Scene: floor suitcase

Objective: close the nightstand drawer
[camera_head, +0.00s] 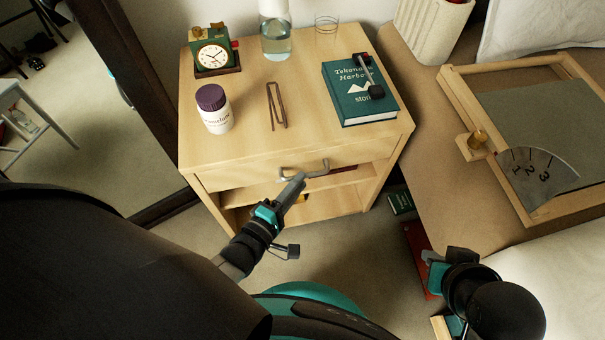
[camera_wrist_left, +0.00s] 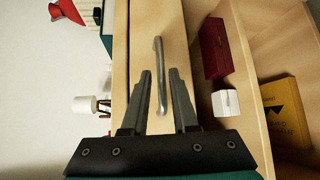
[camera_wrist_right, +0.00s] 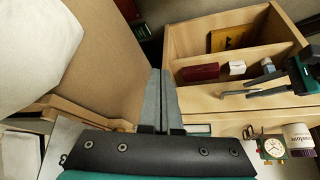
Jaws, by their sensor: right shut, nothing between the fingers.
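The wooden nightstand (camera_head: 235,150) stands in the middle of the head view. Its drawer front (camera_head: 245,175) lies just under the top and looks nearly flush; I cannot tell whether a small gap remains. The grey metal handle (camera_head: 318,171) also shows in the left wrist view (camera_wrist_left: 160,70). My left gripper (camera_head: 298,182) is at the handle, its fingers open on either side of it in the left wrist view (camera_wrist_left: 160,75); contact is unclear. My right gripper (camera_head: 432,262) is shut and empty, away from the nightstand at the lower right. Its fingers show in the right wrist view (camera_wrist_right: 161,75).
A clock (camera_head: 212,56), purple-lidded bottle (camera_head: 213,108), glass bottle (camera_head: 275,38) and green book (camera_head: 355,95) stand on top. Open shelves below hold a red item (camera_wrist_right: 198,72), white item (camera_wrist_right: 237,67) and yellow book (camera_wrist_right: 230,39). A bed with a wooden tray (camera_head: 455,85) is at right.

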